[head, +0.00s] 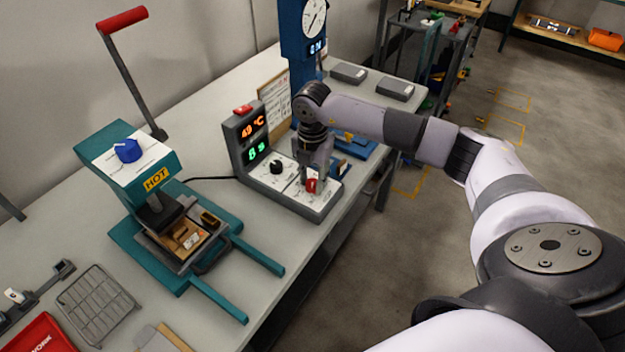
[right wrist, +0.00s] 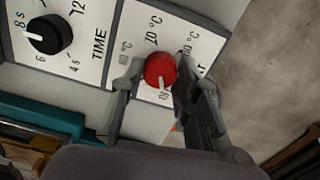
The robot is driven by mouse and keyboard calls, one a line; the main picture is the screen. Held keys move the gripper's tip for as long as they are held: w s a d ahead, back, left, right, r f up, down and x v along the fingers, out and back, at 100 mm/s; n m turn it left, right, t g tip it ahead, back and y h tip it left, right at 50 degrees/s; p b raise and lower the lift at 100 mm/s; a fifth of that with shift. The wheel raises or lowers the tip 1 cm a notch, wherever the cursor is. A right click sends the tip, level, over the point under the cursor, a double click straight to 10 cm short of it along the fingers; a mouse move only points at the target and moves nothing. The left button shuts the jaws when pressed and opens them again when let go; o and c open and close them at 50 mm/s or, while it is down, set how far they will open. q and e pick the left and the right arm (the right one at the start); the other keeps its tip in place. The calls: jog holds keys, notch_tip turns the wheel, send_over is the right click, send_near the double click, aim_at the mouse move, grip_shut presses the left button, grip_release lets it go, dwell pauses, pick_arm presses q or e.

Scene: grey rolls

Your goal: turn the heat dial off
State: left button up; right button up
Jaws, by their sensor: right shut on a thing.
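The red heat dial (right wrist: 160,70) sits on the white face of a grey control box (head: 256,176). It also shows small in the head view (head: 312,186). My right gripper (right wrist: 157,74) is shut on the dial, with one finger on each side of it. In the head view the right gripper (head: 314,176) points down onto the box's right end. The dial's white mark points to the bottom of the right wrist view, toward a partly covered label that I cannot read surely. The box's display (head: 253,128) shows lit orange and green digits. My left gripper is not in view.
A black time dial (right wrist: 48,34) sits beside the heat dial. A teal press (head: 130,165) with a raised red-handled lever and a HOT label stands to the left. A blue gauge stand (head: 300,60) stands behind. The bench's front edge runs close to the box.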

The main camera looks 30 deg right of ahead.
aim_at(312, 182)
jog(key=shift+n, duration=0.3)
jog(key=o, duration=1.2)
jog(key=shift+r, duration=0.15)
notch_tip(312, 182, up, 12)
jog(key=shift+f, duration=0.1)
dwell(0.3)
